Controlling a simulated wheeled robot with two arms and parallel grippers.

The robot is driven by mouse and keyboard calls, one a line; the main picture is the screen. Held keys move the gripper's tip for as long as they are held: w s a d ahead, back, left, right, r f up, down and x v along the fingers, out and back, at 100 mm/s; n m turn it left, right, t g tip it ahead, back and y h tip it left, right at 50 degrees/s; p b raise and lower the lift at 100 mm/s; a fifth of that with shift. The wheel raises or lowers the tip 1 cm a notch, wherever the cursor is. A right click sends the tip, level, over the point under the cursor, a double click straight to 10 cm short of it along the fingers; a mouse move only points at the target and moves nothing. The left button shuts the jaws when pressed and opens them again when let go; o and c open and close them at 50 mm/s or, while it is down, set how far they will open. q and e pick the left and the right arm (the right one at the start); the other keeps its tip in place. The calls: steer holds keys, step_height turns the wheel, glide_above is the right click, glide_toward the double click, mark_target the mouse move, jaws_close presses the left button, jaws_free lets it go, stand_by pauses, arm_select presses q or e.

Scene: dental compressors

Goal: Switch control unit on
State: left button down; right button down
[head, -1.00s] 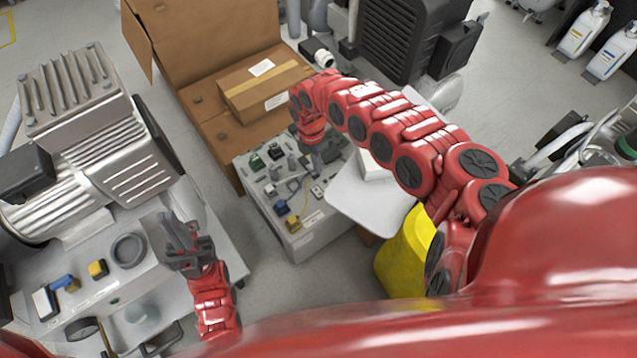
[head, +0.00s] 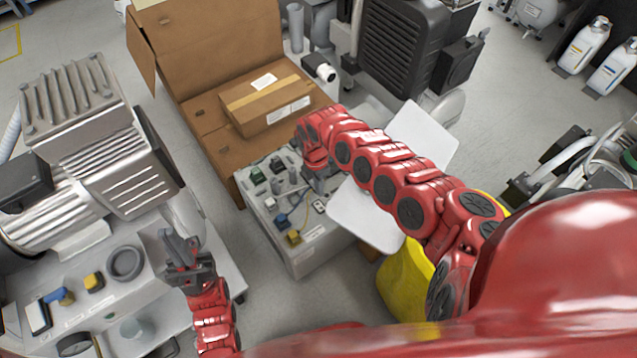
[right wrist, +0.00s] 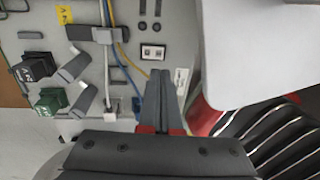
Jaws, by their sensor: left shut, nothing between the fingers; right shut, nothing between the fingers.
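The control unit (head: 312,258) is a grey box in the middle of the head view, with switches, connectors and cables on its top panel. My right gripper (head: 318,180) is over its right part, partly hidden by my own arm. Green (right wrist: 52,98) and black connectors (right wrist: 38,66) sit at the left. My left gripper (head: 178,245) is shut and empty, away from the unit.
A white flat panel (head: 365,218) lies right of the unit, under my right arm. A compressor (head: 90,170) stands at the left on a grey base. An open cardboard box (head: 215,140) is behind the unit. A yellow object (head: 402,285) is at the lower right.

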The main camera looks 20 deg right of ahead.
mark_target(321, 209)
steer(key=f+b, duration=0.1)
steer(key=f, duration=0.1)
steer(key=f+b, duration=0.1)
steer(key=f, duration=0.2)
steer(key=s+f, duration=0.1)
steer(key=f, duration=0.2)
steer(key=shift+d+f+b, duration=0.1)
steer(key=shift+d+b, duration=0.05)
steer(key=shift+b, duration=0.25)
